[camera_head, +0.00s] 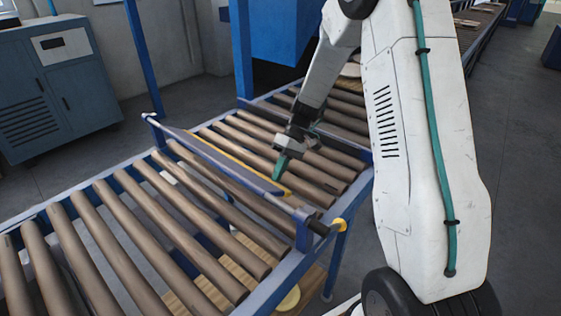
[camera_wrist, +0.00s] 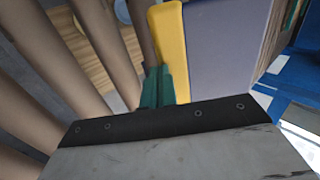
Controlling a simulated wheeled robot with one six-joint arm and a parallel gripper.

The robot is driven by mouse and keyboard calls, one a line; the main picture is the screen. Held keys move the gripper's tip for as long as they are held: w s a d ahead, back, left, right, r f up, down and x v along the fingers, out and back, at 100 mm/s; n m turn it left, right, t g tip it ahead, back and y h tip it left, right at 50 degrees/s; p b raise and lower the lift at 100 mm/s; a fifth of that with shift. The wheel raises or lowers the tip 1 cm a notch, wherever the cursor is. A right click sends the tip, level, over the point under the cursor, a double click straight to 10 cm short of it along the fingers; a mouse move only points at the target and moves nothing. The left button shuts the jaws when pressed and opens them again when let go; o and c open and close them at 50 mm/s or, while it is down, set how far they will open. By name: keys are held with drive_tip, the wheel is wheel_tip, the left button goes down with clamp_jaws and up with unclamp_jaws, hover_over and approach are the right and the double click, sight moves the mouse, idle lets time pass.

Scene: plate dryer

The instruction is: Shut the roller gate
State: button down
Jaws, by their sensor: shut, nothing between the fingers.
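The roller gate (camera_head: 222,160) is a long blue-grey panel with a yellow edge, lying across the conveyor between two blue side posts. It looks tilted low over the rollers, with its yellow edge on the far side; its exact angle is hard to tell. In the wrist view the gate panel (camera_wrist: 222,50) is at upper right, with the yellow edge (camera_wrist: 171,45) along its left side. My gripper (camera_head: 281,167) is shut and empty, its teal fingertips pointing down by the yellow edge near the gate's right end. In the wrist view the fingertips (camera_wrist: 157,88) overlap that edge; contact is unclear.
Brown rollers (camera_head: 150,212) in a blue frame run on both sides of the gate. A black-and-yellow fitting (camera_head: 338,225) sits at the gate's right end. A blue machine (camera_head: 283,35) stands behind, a grey-blue cabinet (camera_head: 50,85) at left. Floor is open at right.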

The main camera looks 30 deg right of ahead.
drive_tip(key=f+y, duration=0.2)
drive_tip(key=a+f+g, duration=0.1)
drive_tip(key=shift+s+a+y, duration=0.1)
drive_tip(key=shift+s+y, duration=0.15)
drive_tip(key=shift+y, duration=0.15)
drive_tip(key=shift+s+a+f+g+y, duration=0.25)
drive_tip(key=shift+a+f+g+y, duration=0.35)
drive_tip(key=shift+f+y, duration=0.3)
drive_tip(key=shift+x, duration=0.85)
drive_tip(key=shift+f, duration=0.1)
drive_tip(key=shift+w+d, duration=0.1)
drive_tip(key=shift+d, duration=0.05)
drive_tip(key=w+d, duration=0.1)
drive_tip(key=d, duration=0.3)
drive_tip(key=w+d, duration=0.2)
drive_tip(key=d, duration=0.2)
drive_tip(key=w+d, duration=0.2)
drive_tip(key=d, duration=0.2)
drive_tip(key=shift+w+d, duration=0.15)
drive_tip(key=shift+d, duration=0.25)
